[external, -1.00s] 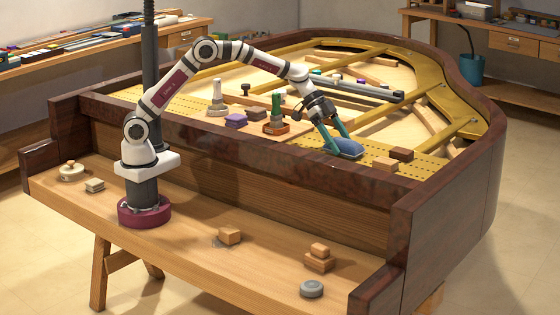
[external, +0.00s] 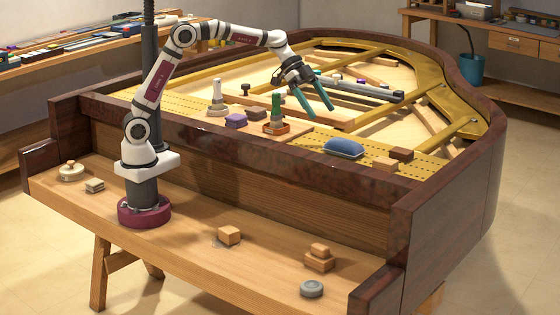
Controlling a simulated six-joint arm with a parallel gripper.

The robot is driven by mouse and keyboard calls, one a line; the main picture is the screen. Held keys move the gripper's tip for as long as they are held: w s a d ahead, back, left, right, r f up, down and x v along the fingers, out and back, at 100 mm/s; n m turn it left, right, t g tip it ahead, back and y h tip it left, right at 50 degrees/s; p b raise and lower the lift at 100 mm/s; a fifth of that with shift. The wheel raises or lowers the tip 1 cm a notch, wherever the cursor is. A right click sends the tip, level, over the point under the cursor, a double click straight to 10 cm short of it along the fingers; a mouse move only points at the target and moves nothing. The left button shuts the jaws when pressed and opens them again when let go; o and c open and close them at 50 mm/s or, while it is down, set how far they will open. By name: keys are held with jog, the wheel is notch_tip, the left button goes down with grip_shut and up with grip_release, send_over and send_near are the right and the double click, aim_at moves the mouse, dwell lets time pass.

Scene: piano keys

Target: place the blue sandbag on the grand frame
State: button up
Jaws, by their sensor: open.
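The blue sandbag (external: 343,148) lies on the gold grand frame (external: 408,165) near its front right part, just behind the dark front rail. It is a rounded blue cushion shape and nothing is touching it from above. My gripper (external: 316,113) is open and empty, with its two teal fingers spread and pointing down. It is raised above the frame, up and to the left of the sandbag, and apart from it.
A long grey bar (external: 365,89) lies behind. Small blocks (external: 319,258) sit on the front ledge.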

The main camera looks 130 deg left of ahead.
jog(key=shift+m+g+h, duration=0.5)
jog(key=shift+m+g, duration=0.1)
jog(key=shift+g, duration=0.3)
jog(key=d, duration=1)
jog(key=shift+s+d+f, duration=0.15)
jog(key=shift+s+d, duration=0.05)
jog(key=shift+d, duration=0.1)
jog(key=s+d+f+m+g, duration=0.1)
jog(key=s+d+f+g, duration=0.1)
jog(key=s+d, duration=0.45)
jog(key=s+d+f+m+g, duration=0.1)
jog(key=s+d+g, duration=0.15)
jog(key=d, duration=0.75)
jog(key=s+d+f+m+g+y, duration=0.1)
jog(key=s+d+f, duration=0.1)
jog(key=s, duration=0.6)
jog(key=s+d+f+m+g+y, duration=0.1)
jog(key=s+d+f+y, duration=0.1)
jog(key=s, duration=0.6)
jog(key=shift+s+d+f, duration=0.25)
jog(key=shift+s+f, duration=0.1)
jog(key=shift+f, duration=0.55)
